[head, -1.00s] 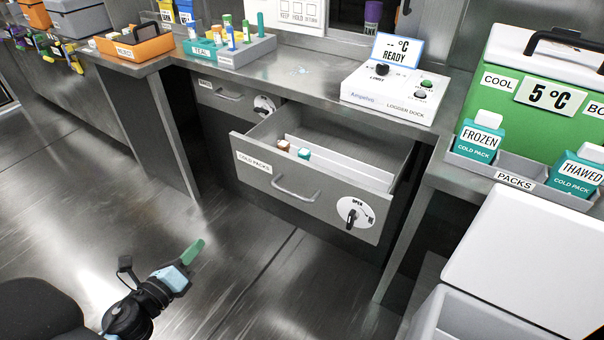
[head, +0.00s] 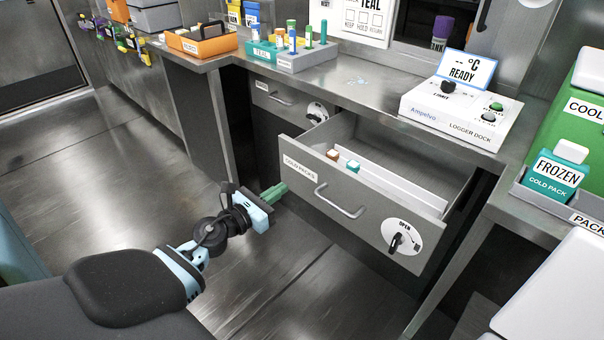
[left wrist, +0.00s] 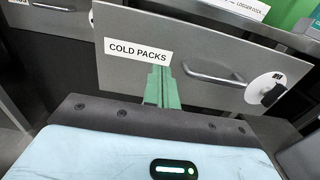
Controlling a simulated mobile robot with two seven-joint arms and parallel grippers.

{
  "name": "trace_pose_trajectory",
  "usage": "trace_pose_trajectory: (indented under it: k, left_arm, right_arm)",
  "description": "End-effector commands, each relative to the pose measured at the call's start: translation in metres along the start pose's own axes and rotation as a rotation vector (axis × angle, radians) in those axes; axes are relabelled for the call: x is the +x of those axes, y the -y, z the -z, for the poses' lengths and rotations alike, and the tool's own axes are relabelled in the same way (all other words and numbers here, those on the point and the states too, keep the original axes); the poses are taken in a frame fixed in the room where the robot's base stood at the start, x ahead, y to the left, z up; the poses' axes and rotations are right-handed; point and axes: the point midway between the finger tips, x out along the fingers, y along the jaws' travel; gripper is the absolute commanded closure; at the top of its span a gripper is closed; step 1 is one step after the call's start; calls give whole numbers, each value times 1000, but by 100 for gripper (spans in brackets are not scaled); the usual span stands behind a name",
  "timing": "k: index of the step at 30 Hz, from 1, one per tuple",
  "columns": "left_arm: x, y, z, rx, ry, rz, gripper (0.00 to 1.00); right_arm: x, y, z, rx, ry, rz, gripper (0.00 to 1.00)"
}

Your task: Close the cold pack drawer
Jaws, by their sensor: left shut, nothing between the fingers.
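The cold pack drawer (head: 350,205) stands pulled out under the counter. Its grey front carries a "COLD PACKS" label (left wrist: 138,50), a bar handle (head: 340,203) and a round dial (head: 402,237) with a black knob near the "OPEN" mark. Two small vials, one brown-capped and one teal-capped, show inside beside a white divider. My left gripper (head: 273,193) is shut and empty, its green fingers just in front of the drawer's left side. In the left wrist view the fingertips (left wrist: 158,72) overlap the front just below the label; I cannot tell whether they touch. My right gripper is not in view.
A second drawer (head: 275,92) is shut behind, to the left. The counter (head: 375,85) holds a logger dock (head: 460,115), a teal rack (head: 290,58) and an orange bin (head: 200,42). A frozen cold pack (head: 555,172) stands at right. The floor before the drawer is clear.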

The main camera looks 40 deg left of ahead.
Motion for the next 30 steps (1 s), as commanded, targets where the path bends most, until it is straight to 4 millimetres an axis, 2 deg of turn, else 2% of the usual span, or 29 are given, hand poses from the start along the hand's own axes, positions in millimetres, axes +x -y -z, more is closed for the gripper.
trace_pose_trajectory:
  k: [9,15,21,30]
  left_arm:
    - [53,0,-1,-2,2,0,100]
    - [76,0,1,-2,0,-1,100]
    - [87,0,0,-2,0,0,100]
    - [88,0,0,-2,0,0,100]
  right_arm:
    - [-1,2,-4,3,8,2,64]
    - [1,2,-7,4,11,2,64]
    - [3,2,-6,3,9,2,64]
    - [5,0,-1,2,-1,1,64]
